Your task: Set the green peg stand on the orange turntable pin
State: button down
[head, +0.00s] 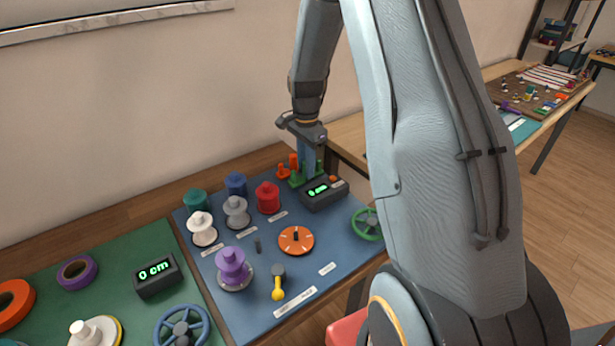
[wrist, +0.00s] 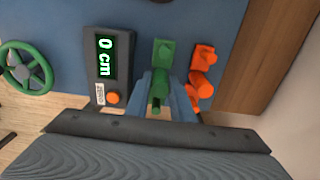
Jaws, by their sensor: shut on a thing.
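The green peg stand (wrist: 162,57) is between the fingers of my gripper (wrist: 161,88), which is shut on it, in the wrist view. In the head view the green stand (head: 296,180) shows at the back right of the blue mat, partly hidden by the fingers of my gripper (head: 308,172). I cannot tell whether it touches the mat. The orange turntable (head: 290,246) lies apart, in the middle of the blue mat, with a dark upright pin (head: 296,236) at its centre. Nothing sits on the pin.
An orange peg stand (wrist: 203,72) is right beside the green one. A black display box (head: 323,196) stands close in front. Red (head: 268,198), grey (head: 236,212), white and purple spools stand left of the turntable. A green handwheel (head: 367,224) is at the right edge.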

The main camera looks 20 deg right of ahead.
jog(key=shift+r+p, duration=1.6)
jog(key=shift+r, duration=1.1)
